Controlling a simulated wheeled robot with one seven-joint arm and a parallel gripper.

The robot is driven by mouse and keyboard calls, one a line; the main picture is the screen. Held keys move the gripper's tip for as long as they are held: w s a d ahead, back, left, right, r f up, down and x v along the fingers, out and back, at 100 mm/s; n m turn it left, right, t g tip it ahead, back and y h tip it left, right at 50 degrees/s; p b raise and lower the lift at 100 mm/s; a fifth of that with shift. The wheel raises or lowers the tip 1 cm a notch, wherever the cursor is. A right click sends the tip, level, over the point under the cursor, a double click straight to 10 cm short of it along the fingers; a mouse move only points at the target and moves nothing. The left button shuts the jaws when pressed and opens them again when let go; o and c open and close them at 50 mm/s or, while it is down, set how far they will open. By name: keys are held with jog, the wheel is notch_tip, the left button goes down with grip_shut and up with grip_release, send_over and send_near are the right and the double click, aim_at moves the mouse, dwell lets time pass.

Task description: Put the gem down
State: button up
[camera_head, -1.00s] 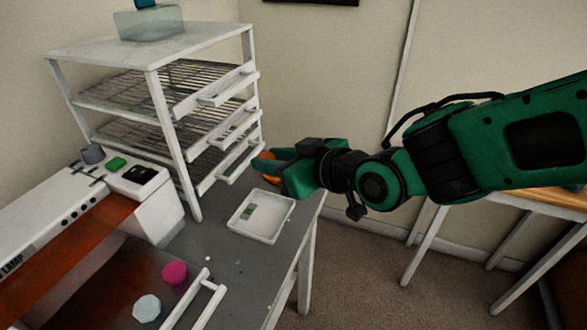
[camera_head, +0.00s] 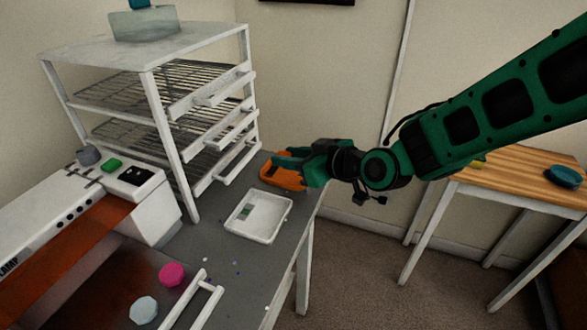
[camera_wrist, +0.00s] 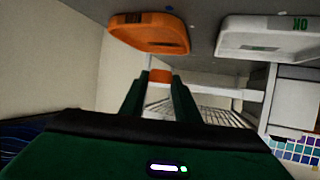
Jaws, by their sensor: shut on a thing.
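My gripper (camera_head: 277,158) is at the back right of the grey bench, over or just beside the orange tray (camera_head: 270,180). Its green fingers partly cover that tray in the head view. In the wrist view my gripper (camera_wrist: 157,84) is shut on a small orange piece (camera_wrist: 158,76), which I take to be the gem. The orange tray (camera_wrist: 150,38) shows there beyond the fingertips, apart from the piece. In the head view the gem cannot be told from the orange behind it.
A white tray (camera_head: 264,239) with a small grey-green label or piece lies in front of the orange one. A white wire-shelf rack (camera_head: 150,73) stands close on the left. A pink disc (camera_head: 172,274) and a pale blue one (camera_head: 144,310) lie at the front. A wooden table (camera_head: 524,181) is right.

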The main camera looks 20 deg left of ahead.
aim_at(293, 177)
jog(key=shift+w+d+f, duration=0.1)
jog(key=shift+w+f, duration=0.55)
jog(key=shift+w, duration=0.35)
jog(key=shift+f, duration=1.95)
jog(key=o, duration=1)
jog(key=v, duration=1.2)
jog(key=shift+s, duration=0.1)
